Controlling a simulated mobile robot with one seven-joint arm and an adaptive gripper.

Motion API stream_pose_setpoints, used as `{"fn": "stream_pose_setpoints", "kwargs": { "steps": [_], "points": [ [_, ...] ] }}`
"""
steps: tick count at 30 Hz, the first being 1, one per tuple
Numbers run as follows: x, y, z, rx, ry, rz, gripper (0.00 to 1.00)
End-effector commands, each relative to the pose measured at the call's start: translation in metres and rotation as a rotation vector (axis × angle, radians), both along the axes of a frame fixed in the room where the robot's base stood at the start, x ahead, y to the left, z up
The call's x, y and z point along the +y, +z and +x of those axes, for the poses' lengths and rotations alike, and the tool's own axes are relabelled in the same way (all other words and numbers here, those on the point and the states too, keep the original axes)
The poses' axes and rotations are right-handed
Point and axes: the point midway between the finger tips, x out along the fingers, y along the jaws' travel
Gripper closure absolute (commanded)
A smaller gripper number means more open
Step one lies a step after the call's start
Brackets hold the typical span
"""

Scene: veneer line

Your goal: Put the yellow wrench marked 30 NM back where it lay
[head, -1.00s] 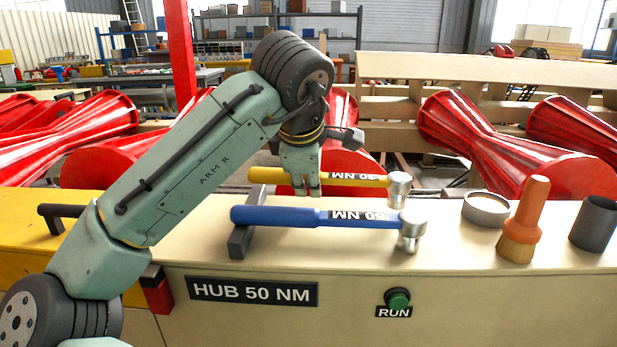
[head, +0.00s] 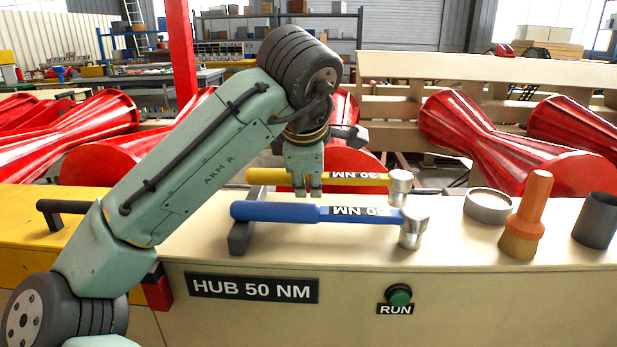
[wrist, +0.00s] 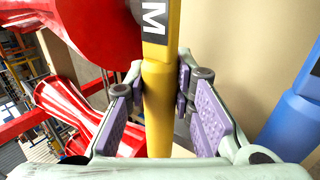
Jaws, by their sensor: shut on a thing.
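The yellow wrench (head: 368,180), with a dark 30 NM label and a metal head, lies level along the back of the cream bench top, behind the blue wrench. My gripper (head: 307,189) points down and is shut on its yellow handle, left of the label. In the wrist view the yellow handle (wrist: 158,105) runs between my purple finger pads (wrist: 160,115). Its left end is near a dark rest bar (head: 239,238); I cannot tell whether it touches the bar. The blue wrench (head: 278,212) lies across that bar, its metal head at the right.
A round metal dish (head: 488,208), an orange-handled brush (head: 530,210) and a dark cup (head: 597,222) stand on the right of the bench. The front carries a HUB 50 NM plate (head: 252,290) and a green RUN button (head: 399,295). Red flared rollers (head: 490,140) lie behind.

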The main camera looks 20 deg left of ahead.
Motion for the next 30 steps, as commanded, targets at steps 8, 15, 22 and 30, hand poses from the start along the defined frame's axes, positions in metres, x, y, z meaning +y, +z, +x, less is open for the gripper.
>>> {"fn": "stream_pose_setpoints", "kwargs": {
  "steps": [8, 15, 22, 30],
  "points": [
    [-0.0004, -0.0075, 0.0001, -0.001, -0.001, -0.001, 1.00],
    [-0.0002, -0.0080, 0.0000, -0.001, -0.001, -0.001, 1.00],
    [-0.0002, -0.0080, 0.0000, -0.001, -0.001, -0.001, 0.69],
    [-0.0001, -0.0085, 0.0000, 0.000, -0.001, -0.001, 0.54]
  ]
}}
